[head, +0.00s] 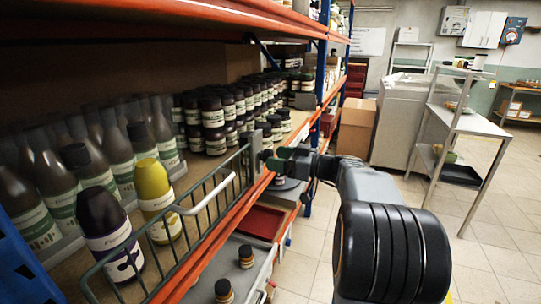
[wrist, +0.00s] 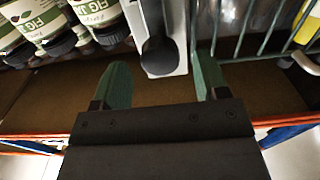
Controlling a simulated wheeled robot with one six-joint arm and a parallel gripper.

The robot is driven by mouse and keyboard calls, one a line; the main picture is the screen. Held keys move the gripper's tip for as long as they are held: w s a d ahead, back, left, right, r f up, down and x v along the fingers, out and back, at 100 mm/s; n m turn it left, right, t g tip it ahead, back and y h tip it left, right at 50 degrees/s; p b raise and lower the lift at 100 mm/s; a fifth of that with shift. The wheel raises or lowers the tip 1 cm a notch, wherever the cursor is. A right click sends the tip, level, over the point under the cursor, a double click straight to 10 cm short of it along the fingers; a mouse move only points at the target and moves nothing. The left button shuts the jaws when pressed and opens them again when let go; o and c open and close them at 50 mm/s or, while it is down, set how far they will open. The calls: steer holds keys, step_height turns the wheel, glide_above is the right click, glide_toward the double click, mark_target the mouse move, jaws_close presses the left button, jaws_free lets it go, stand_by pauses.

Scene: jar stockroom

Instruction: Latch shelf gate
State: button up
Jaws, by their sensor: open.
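The shelf gate (head: 190,220) is a green wire panel with a pale handle bar (head: 205,200). It stands along the shelf's front edge, before the bottles. At its far end is a grey upright latch plate (head: 256,150). In the wrist view the grey plate (wrist: 153,15) carries a dark rounded knob (wrist: 160,57), and gate wires (wrist: 250,30) show to its right. My gripper (head: 271,161) is at the plate in the head view. In the wrist view its green fingers (wrist: 160,64) are apart, one on each side of the knob. I cannot tell whether they touch it.
A yellow bottle (head: 154,195) and a dark bottle (head: 108,230) stand behind the gate. Several jars (head: 213,110) fill the shelf beyond. An orange shelf beam (head: 225,225) runs below the gate. A metal table (head: 465,122) stands right, with clear floor before it.

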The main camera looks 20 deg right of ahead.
steer(key=shift+x, duration=1.4)
steer(key=c, duration=0.9)
